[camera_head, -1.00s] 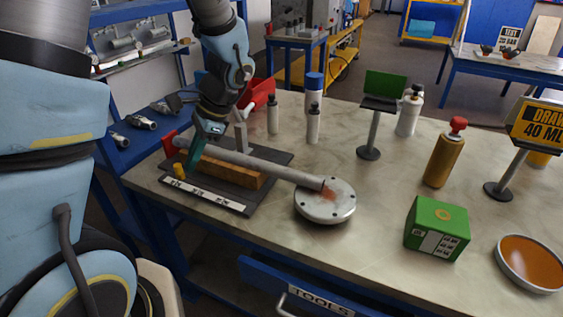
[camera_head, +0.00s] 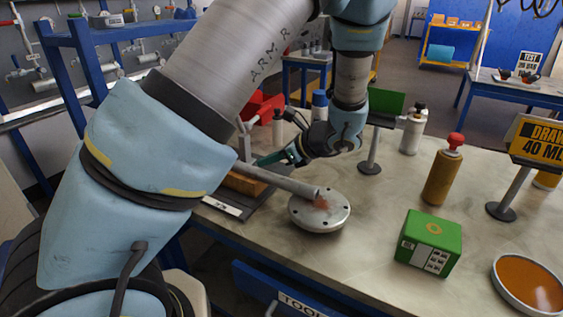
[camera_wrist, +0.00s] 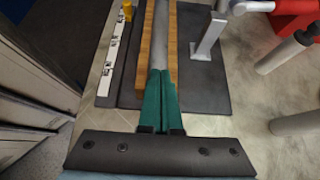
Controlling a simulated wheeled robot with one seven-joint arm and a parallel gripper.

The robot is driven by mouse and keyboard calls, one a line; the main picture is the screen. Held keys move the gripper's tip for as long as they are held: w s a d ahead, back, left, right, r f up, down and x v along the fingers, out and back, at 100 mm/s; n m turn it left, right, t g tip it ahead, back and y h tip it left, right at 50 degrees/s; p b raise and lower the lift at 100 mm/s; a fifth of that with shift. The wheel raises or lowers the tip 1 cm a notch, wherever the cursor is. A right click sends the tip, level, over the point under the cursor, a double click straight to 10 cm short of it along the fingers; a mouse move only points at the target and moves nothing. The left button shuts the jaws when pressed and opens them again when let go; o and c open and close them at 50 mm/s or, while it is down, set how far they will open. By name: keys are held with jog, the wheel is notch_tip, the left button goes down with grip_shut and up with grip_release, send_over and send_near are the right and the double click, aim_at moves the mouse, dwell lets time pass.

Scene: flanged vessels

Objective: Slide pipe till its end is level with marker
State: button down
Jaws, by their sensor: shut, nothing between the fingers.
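The grey pipe (camera_head: 287,182) lies along a wooden block (camera_head: 240,184). Its right end reaches over a round bolted metal disc (camera_head: 320,210), beside a rust-coloured patch. My arm hides its left part. A yellow piece (camera_wrist: 127,10), possibly the marker, stands at the white marked strip (camera_wrist: 111,45).
A pale upright post (camera_wrist: 208,36) stands right of the pipe on the dark mat (camera_wrist: 215,88). Bottles and a green-screened stand (camera_head: 370,150) are behind. A green box (camera_head: 431,243) and yellow bottle (camera_head: 443,172) stand right. Bare tabletop lies between disc and box.

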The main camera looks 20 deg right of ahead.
aim_at(244, 164)
jog(key=w+a, duration=0.3)
jog(key=shift+w+a+p, duration=0.35)
jog(key=shift+p, duration=0.05)
jog(key=shift+w+a+f, duration=0.1)
jog(key=shift+f, duration=0.75)
jog(key=shift+f, duration=0.1)
